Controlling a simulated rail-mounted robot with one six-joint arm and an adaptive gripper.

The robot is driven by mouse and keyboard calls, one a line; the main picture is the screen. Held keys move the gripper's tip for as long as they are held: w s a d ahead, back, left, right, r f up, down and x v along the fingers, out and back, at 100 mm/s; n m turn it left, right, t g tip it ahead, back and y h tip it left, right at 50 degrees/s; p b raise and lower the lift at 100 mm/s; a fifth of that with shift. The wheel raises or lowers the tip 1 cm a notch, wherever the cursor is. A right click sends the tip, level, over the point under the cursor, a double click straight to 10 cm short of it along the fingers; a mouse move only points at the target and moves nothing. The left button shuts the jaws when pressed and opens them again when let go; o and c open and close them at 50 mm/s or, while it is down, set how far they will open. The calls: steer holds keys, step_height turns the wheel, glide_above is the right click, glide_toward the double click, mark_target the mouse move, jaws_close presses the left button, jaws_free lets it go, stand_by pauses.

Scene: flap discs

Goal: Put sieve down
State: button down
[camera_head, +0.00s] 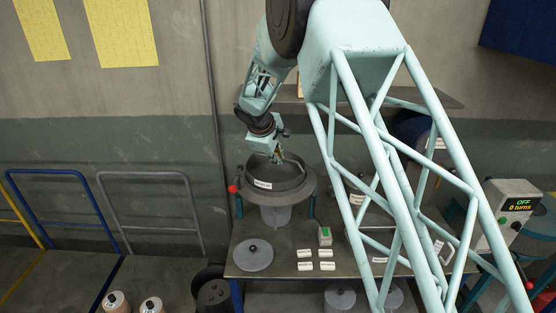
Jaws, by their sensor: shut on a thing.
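The sieve (262,184) looks like a dark, shallow round pan with a white label on its front. It is at or just above the wide grey rim (300,196) of a round vessel on the bench; I cannot tell whether it touches. My gripper (277,158) points down at the sieve's back right edge and is shut on it. The fingertips are small here, and the exact grip point is hard to see. A paler tapered body (276,217) shows below the rim.
The bench (290,240) carries a round grey lid (253,255) with a black knob, several white label cards (305,253) and a small box with a green button (325,236). A control box (512,205) reading "OFF 0 turns" stands right.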

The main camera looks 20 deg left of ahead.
steer(key=shift+f, duration=0.3)
steer(key=c, duration=2.9)
jaws_free()
steer(key=shift+o, duration=0.2)
steer(key=shift+r, duration=0.2)
steer(key=v, duration=1.2)
steer(key=shift+b, duration=0.4)
